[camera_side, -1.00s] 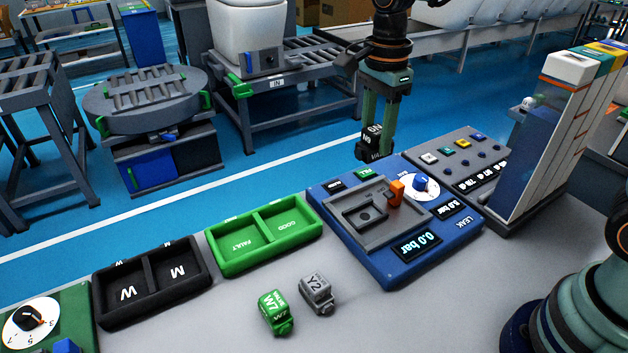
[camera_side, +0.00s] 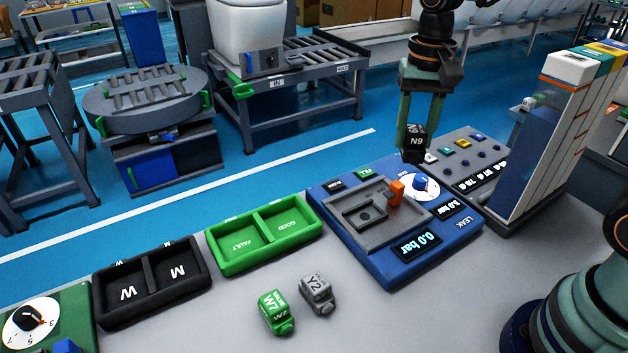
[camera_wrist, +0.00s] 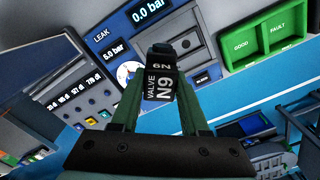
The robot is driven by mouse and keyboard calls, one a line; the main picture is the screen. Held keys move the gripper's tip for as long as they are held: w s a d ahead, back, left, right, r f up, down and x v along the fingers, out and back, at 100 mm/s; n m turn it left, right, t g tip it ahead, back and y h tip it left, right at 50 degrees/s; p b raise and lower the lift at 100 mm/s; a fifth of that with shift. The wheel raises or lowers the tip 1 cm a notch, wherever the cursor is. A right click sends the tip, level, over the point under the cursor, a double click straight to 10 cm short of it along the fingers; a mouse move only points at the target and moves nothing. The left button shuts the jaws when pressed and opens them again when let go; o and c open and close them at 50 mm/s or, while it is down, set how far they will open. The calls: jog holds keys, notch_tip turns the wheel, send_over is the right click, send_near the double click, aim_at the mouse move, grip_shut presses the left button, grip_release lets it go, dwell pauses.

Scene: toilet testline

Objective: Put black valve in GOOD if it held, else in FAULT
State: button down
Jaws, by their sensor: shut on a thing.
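My gripper (camera_side: 416,128) is shut on the black valve (camera_side: 415,144), marked N9, and holds it in the air above the back right part of the blue leak tester. In the wrist view the black valve (camera_wrist: 160,88) sits between my fingertips, its label reading VALVE N9. The blue leak tester (camera_side: 385,274) has an empty grey fixture with an orange clamp (camera_side: 396,192) and a display (camera_side: 416,246) reading 0.0 bar. The green tray (camera_side: 220,266) has two empty compartments, FAULT (camera_side: 238,240) on the left and GOOD (camera_side: 288,224) on the right.
A green valve (camera_side: 276,312) marked W7 and a grey valve (camera_side: 317,293) marked Y2 stand on the table front. A black tray (camera_side: 152,310) is left of the green one. A button panel (camera_side: 465,155) and a tall rack (camera_side: 545,135) stand at the right.

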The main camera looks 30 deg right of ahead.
notch_tip(320, 180, down, 2)
jog(key=s+d+f+n, duration=0.1)
jog(key=s+d+n, duration=0.2)
jog(key=n, duration=0.4)
notch_tip(320, 180, up, 4)
send_over(291, 342)
jog(key=s, duration=0.2)
jog(key=f, duration=1.5)
jog(key=shift+a+f, duration=0.15)
jog(key=shift+a, duration=0.15)
jog(key=shift+f, duration=2.4)
jog(key=shift+f, duration=0.1)
jog(key=shift+c, duration=2)
grip_release()
